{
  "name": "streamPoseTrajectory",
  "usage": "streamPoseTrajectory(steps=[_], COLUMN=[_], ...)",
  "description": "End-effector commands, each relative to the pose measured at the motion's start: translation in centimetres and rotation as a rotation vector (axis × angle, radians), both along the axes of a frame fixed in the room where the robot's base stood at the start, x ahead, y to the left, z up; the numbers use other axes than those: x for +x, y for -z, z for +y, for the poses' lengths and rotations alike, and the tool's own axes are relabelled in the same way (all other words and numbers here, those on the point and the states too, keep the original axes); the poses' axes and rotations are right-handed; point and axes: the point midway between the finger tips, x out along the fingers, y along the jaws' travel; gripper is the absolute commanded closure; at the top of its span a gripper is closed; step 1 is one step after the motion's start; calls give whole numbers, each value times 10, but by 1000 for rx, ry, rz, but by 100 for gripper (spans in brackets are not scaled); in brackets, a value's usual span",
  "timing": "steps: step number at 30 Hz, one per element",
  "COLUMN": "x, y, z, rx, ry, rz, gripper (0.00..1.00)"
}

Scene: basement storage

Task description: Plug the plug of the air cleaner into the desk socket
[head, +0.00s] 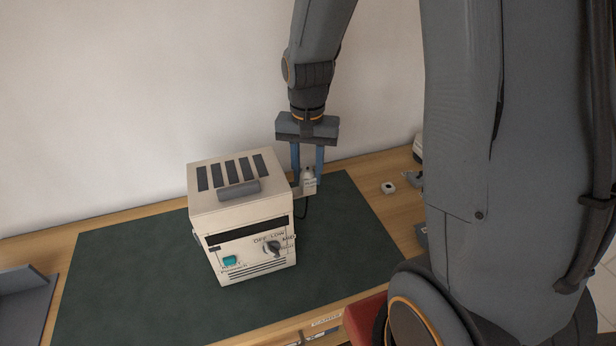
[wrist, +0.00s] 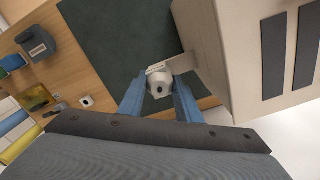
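The air cleaner (head: 240,220) is a cream box with a slotted top, a grey handle, a dial and a teal button. It stands on the dark green mat; part of it shows at the right of the wrist view (wrist: 245,50). The white plug (head: 309,180) sits upright at a small bracket on the cleaner's right side, its dark cord hanging below. My gripper (head: 308,182) points down with its blue fingers either side of the plug (wrist: 160,84), apparently with a slight gap. A small white block with a dark hole, seemingly the desk socket (head: 388,187), lies right of the mat.
The green mat (head: 350,235) has free room right of the cleaner. A grey tray (head: 25,300) is at the left edge. The wall is close behind the desk. A grey holder (wrist: 37,45) and several coloured items lie near the socket (wrist: 86,101).

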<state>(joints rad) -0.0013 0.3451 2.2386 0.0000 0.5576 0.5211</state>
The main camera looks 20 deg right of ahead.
Motion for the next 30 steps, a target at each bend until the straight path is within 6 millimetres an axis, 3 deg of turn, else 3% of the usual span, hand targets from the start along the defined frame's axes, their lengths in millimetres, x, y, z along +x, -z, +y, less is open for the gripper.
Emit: streamPoseTrajectory(steps=[3, 30], x=[0, 0], y=[0, -9], z=[0, 0], rx=[0, 0], ry=[0, 0], rz=[0, 0], gripper=[97, 97])
